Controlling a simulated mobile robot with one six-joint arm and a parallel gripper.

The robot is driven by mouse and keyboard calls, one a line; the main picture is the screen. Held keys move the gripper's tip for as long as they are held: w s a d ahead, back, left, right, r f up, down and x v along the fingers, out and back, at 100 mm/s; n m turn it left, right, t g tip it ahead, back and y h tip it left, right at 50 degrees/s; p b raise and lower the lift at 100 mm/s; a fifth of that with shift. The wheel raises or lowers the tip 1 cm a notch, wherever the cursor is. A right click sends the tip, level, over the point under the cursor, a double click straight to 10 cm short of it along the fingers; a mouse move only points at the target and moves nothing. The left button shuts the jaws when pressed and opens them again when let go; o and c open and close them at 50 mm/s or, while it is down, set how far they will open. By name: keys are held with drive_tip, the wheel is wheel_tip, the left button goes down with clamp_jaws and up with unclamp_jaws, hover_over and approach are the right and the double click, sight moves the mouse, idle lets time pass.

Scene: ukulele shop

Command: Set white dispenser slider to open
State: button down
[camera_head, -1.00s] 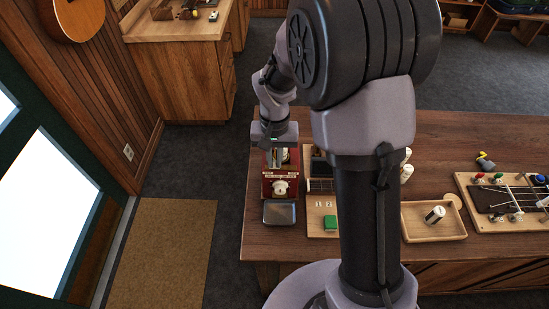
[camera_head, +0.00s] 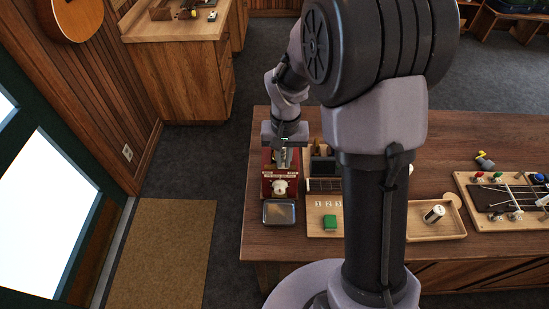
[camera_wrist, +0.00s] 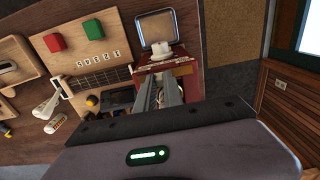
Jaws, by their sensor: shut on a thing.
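The dispenser is a red box (camera_head: 268,186) at the left end of the table, with a white rounded piece (camera_head: 280,187) low on its front. In the wrist view the red box (camera_wrist: 191,77) and the white piece (camera_wrist: 163,54) lie just beyond my fingers. My gripper (camera_head: 282,158) is over the top of the box. In the wrist view my gripper (camera_wrist: 160,80) has its two fingers close together, shut on a small part at the top of the box. The fingers hide most of that part. I cannot make out the slider or its setting clearly.
A metal tray (camera_head: 279,212) lies in front of the dispenser. Right beside it is a wooden board (camera_head: 318,230) with a green block (camera_head: 330,222) and a small fretboard (camera_wrist: 104,77). A wooden tray (camera_head: 420,234) and a pegged board (camera_head: 470,222) are farther right.

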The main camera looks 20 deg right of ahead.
drive_tip(key=shift+s+d, duration=0.2)
drive_tip(key=shift+d, duration=0.45)
drive_tip(key=shift+a, duration=0.15)
drive_tip(key=c, duration=1.5)
unclamp_jaws()
drive_tip(key=shift+d, duration=0.3)
drive_tip(key=shift+o, duration=0.2)
drive_tip(key=shift+a, duration=0.1)
drive_tip(key=shift+r, duration=0.35)
wheel_tip(320, 180, up, 17)
drive_tip(key=p, duration=0.3)
